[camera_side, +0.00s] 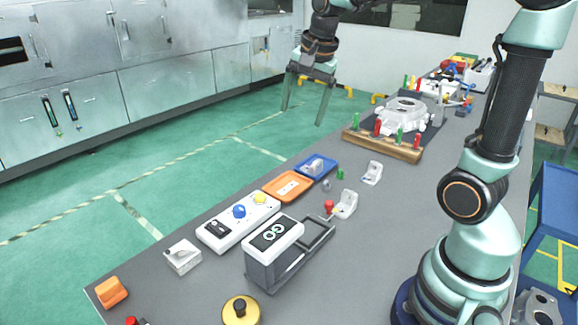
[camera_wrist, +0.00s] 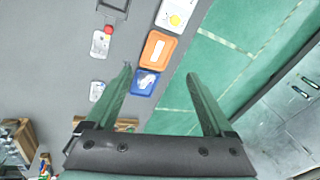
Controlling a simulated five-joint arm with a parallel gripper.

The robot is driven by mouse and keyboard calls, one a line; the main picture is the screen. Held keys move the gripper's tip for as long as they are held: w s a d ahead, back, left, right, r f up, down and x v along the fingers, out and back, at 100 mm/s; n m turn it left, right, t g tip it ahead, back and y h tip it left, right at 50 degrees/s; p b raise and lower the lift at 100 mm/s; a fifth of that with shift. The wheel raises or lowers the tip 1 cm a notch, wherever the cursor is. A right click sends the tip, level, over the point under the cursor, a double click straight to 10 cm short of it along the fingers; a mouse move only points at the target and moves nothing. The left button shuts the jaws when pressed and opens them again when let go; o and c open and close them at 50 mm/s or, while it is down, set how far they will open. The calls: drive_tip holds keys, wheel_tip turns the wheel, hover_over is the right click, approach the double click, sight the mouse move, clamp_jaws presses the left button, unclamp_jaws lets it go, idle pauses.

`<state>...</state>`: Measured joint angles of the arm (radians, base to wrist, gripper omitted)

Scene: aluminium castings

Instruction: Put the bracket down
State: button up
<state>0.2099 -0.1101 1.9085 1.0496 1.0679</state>
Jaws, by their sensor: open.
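A pale metal bracket (camera_side: 313,166) lies in the blue tray (camera_side: 331,170) on the grey table. In the wrist view the bracket (camera_wrist: 147,79) is in the blue tray (camera_wrist: 137,91), near the left finger. My gripper (camera_side: 302,116) is raised high, above and beyond the tray in the side view. Its fingers (camera_wrist: 159,71) are spread wide with nothing between them.
An orange tray (camera_side: 270,187) sits beside the blue tray. A control box (camera_side: 219,231) with blue and yellow knobs and a GO box (camera_side: 262,259) stand nearer. A wooden rack with coloured pegs (camera_side: 383,147) and a large casting (camera_side: 405,115) are farther back.

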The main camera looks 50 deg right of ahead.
drive_tip(key=s+a+f+n+t, duration=0.2)
drive_tip(key=s+a+n, duration=0.6)
drive_tip(key=n, duration=0.6)
drive_tip(key=shift+s+a+f+n+y, duration=0.2)
drive_tip(key=shift+s+n+y, duration=0.15)
drive_tip(key=shift+s, duration=0.85)
